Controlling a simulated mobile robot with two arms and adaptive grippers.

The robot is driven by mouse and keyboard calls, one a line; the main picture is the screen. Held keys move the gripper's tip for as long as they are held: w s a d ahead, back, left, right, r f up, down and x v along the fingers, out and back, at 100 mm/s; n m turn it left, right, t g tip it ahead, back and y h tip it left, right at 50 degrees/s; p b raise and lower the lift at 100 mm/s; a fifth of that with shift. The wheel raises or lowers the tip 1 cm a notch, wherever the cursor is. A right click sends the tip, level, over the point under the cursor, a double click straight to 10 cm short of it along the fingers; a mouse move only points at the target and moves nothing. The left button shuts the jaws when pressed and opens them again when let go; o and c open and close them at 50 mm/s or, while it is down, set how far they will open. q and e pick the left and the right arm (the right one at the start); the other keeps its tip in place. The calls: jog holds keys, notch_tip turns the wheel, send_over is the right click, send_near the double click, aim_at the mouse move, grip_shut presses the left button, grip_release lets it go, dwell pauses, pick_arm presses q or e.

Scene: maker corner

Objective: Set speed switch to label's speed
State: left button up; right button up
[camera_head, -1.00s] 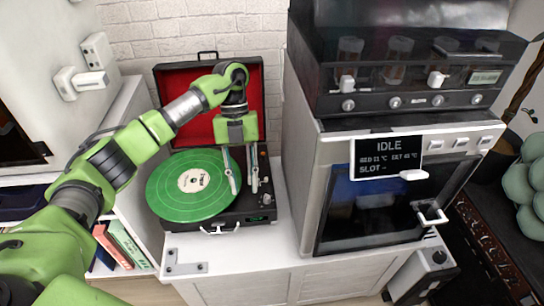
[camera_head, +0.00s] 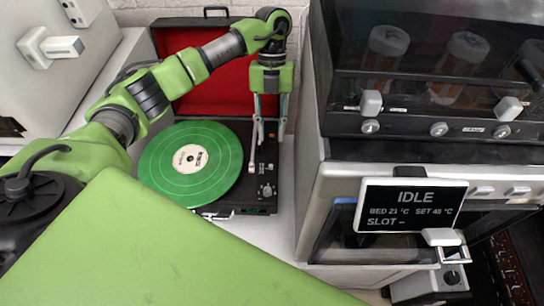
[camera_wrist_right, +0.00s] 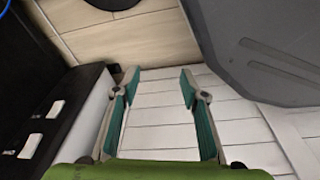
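The open record player (camera_head: 240,200) holds a green record (camera_head: 160,165) with a pale label (camera_head: 190,158); its print is too small to read. The white tonearm (camera_head: 251,155) lies at the record's right edge. Small controls (camera_head: 267,190) are on the black deck's right side; which one is the speed switch, and its setting, I cannot tell. My left gripper (camera_head: 269,128) points down over the deck's back right, its fingers apart with nothing between them. My right gripper (camera_wrist_right: 160,82) is open and empty in the right wrist view, above white boards.
The red-lined lid (camera_head: 215,70) stands open behind the left arm. A white-and-black machine with an IDLE screen (camera_head: 412,205) stands close on the right. A large green part of my own body covers the lower left foreground. A dark grey panel (camera_wrist_right: 270,45) fills the wrist view's upper right.

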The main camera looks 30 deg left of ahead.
aim_at(271, 165)
pick_arm(q)
jog(key=x, duration=0.9)
jog(key=shift+f, duration=0.2)
pick_arm(e)
jog(key=shift+w+r, duration=0.8)
jog(key=shift+r, duration=0.1)
pick_arm(q)
grip_shut()
